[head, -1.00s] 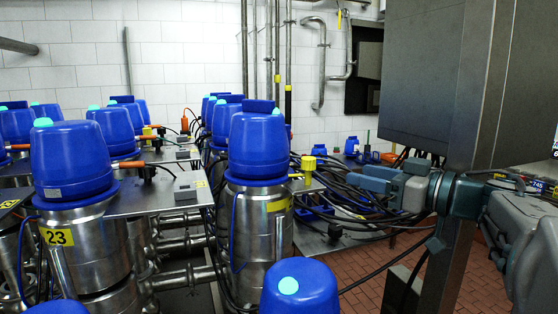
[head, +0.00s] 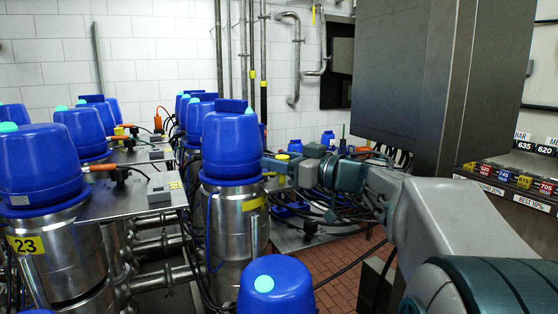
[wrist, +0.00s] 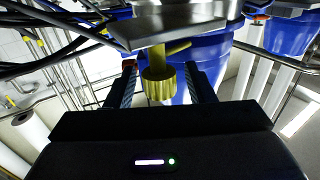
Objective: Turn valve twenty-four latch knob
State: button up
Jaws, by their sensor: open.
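A yellow latch knob (wrist: 158,84) hangs below a metal plate (wrist: 178,24) in the wrist view. My gripper (wrist: 160,78) is open, with one dark finger on each side of the knob. I cannot tell whether either finger touches it. A blue valve body (wrist: 208,55) is behind them. In the head view, my gripper (head: 272,166) is beside the central steel valve (head: 230,222), which has a blue cap (head: 230,145). A yellow part (head: 282,157) shows at my gripper there. The yellow label (head: 254,203) on this valve is too small to read.
A valve labelled 23 (head: 25,245) stands to the left, with more blue-capped valves behind. A blue cap (head: 276,288) is in front. Black cables (head: 350,262) and a steel cabinet (head: 420,75) are close to my arm.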

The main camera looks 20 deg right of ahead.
jog(key=c, duration=1)
jog(key=shift+o, duration=0.2)
jog(key=shift+a+m+t+h+p, duration=0.1)
jog(key=shift+m+t+h+p, duration=0.5)
jog(key=shift+m+t+h, duration=0.85)
jog(key=shift+f+m+h+b, duration=0.1)
jog(key=shift+m+h+b, duration=0.1)
jog(key=shift+m+h, duration=0.55)
jog(key=shift+m+h+b, duration=0.2)
jog(key=shift+h, duration=0.9)
jog(key=shift+m+t+h, duration=0.35)
jog(key=shift+m+h, duration=0.05)
jog(key=shift+h, duration=0.5)
